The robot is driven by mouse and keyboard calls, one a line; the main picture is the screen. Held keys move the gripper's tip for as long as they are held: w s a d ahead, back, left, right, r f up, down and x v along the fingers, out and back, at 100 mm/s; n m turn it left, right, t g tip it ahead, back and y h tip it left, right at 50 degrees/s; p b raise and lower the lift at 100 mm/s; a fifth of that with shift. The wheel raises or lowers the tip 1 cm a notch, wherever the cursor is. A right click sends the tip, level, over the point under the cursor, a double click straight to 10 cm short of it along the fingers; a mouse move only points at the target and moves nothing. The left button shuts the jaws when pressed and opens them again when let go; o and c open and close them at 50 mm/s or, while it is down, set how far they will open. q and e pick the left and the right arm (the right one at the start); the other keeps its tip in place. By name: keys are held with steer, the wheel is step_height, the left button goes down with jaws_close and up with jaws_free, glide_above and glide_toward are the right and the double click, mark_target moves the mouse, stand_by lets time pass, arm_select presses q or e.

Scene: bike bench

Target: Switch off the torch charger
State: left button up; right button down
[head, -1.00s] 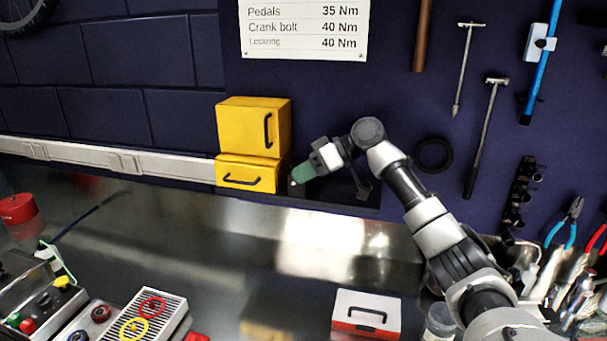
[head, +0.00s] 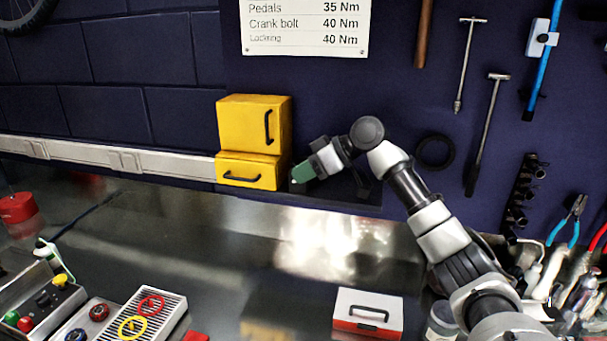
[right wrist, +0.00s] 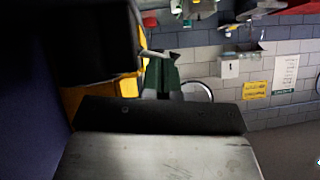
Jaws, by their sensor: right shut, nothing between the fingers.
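My right gripper (head: 301,173) has green fingers and is shut and empty. It is beside the right side of the lower yellow cabinet (head: 252,171); I cannot tell whether it touches it. Its green fingers also show in the right wrist view (right wrist: 160,76). A dark, low panel or box (head: 340,188) lies behind and below the gripper, partly hidden by my arm. I cannot pick out the torch charger or its switch for certain. A control box (head: 45,306) with green, red and yellow buttons stands at the lower left. My left gripper is not in view.
A white and red case (head: 367,313) sits on the metal bench (head: 215,240). A vented box with red and yellow rings (head: 150,318) is at the lower left. Tools hang on the wall at right. The bench middle is clear.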

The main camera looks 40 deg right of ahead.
steer(key=n+t+h+b, duration=0.1)
steer(key=a+f+n+t+h+b, duration=0.1)
steer(key=shift+s+f+n+h+b, duration=0.1)
steer(key=shift+s+n+h+b, duration=0.2)
steer(key=shift+s+n+b, duration=0.1)
stand_by(0.4)
steer(key=shift+d, duration=0.1)
steer(key=shift+w+d+r+p, duration=0.35)
steer(key=shift+w+d+p, duration=0.2)
steer(key=shift+p, duration=0.25)
